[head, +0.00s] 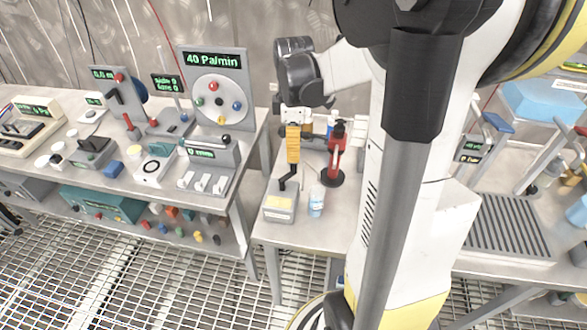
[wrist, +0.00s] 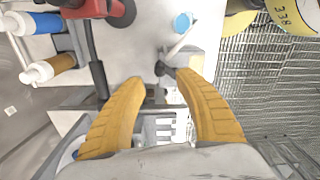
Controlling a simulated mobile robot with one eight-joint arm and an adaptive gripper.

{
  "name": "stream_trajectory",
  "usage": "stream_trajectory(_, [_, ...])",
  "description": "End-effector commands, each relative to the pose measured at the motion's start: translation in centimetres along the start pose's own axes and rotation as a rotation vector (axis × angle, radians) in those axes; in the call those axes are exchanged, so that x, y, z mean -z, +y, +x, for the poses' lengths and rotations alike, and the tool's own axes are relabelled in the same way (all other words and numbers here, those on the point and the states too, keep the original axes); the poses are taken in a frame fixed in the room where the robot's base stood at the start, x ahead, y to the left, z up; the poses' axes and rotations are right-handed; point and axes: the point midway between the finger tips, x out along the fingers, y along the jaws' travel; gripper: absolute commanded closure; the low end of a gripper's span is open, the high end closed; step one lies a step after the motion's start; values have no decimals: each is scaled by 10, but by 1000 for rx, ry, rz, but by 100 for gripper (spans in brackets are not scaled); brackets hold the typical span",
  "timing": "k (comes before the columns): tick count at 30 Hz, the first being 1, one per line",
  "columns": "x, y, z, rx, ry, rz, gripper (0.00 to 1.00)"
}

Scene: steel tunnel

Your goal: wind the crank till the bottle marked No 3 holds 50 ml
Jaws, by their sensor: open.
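My gripper (head: 293,145), with its yellow fingers pointing down, is over a small grey box (head: 280,213) with a yellowish label and a black crank (head: 289,179). In the wrist view the gripper (wrist: 160,82) is open, and a dark crank part (wrist: 166,68) shows by the fingertips; I cannot tell whether they touch it. A small clear bottle (head: 317,203) with pale blue contents stands just right of the box. A round blue thing (wrist: 182,22), probably this bottle from above, shows in the wrist view. Its mark and level are not readable.
A red stand (head: 337,155) on a dark round base stands behind the bottle. Blue (wrist: 35,22) and brown (wrist: 48,68) bottles lie to the left in the wrist view. A left bench (head: 125,178) holds several instruments, one display reading "40 Pa/min" (head: 212,59).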

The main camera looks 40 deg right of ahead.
Motion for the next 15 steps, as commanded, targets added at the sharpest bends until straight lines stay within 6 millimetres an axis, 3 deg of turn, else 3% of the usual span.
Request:
stream_trajectory(1, [0,0,16,0,0,0,61])
stream_trajectory(6, [0,0,47,0,0,1,61])
stream_trajectory(15, [0,0,69,0,0,2,61])
